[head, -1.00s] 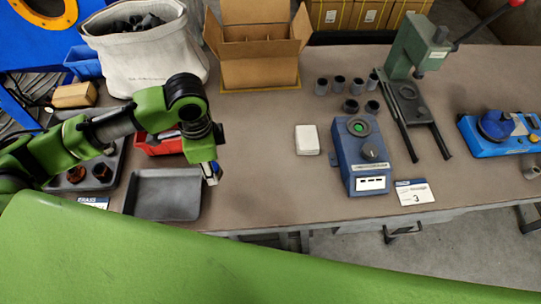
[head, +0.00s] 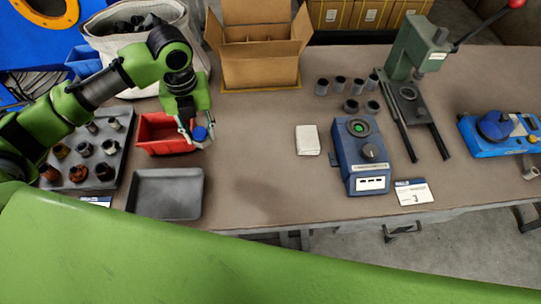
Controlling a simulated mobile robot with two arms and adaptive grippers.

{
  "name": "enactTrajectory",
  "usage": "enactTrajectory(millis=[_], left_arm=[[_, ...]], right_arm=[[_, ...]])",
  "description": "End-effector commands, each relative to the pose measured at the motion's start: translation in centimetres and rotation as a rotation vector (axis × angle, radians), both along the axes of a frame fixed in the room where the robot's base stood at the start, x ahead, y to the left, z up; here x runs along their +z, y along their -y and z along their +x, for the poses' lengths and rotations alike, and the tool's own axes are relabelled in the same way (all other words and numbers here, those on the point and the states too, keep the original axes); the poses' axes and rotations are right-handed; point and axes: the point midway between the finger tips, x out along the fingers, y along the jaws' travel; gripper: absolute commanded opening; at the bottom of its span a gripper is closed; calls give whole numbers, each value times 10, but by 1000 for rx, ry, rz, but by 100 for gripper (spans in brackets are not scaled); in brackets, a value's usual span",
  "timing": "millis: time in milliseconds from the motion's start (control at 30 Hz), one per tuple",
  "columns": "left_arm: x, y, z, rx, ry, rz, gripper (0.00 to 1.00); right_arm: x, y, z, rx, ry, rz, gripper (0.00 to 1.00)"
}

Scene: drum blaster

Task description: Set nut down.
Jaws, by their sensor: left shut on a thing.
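My left gripper (head: 196,138) hangs over the bench by the right end of the red bin, fingers pointing down. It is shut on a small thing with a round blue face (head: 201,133). This may be the nut, but it is too small to tell. A dark tray (head: 117,165) at the left holds several rusty and grey nut-like pieces (head: 105,171). A shallow grey tray (head: 165,192) in front of the red bin looks empty. My right gripper is not in view.
The red bin (head: 157,133) stands behind the grey tray. An open cardboard box (head: 260,70) and a white sack (head: 118,52) stand at the back. A white block (head: 307,140), blue tester (head: 366,180) and green press (head: 410,95) are right. The bench middle is clear.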

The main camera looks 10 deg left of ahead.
Motion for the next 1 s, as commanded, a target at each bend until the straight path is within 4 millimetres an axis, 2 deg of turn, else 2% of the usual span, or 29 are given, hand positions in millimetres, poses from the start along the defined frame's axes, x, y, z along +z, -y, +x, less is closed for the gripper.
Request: enactTrajectory(millis=[167,267,367,667,700,800,1000], left_arm=[[5,-3,5,-116,2,-4,4],[4,3,5,-141,0,-6,4],[-2,18,4,-147,-1,-8,4],[-31,89,-1,-147,-3,-9,4],[-40,96,-2,-143,-4,-7,4],[-59,110,-3,-141,-4,-6,4],[-82,127,-2,-140,-1,-7,4]], right_arm=[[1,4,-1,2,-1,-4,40],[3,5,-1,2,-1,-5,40],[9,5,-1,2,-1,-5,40],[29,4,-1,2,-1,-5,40],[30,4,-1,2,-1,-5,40],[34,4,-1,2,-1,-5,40],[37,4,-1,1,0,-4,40]])
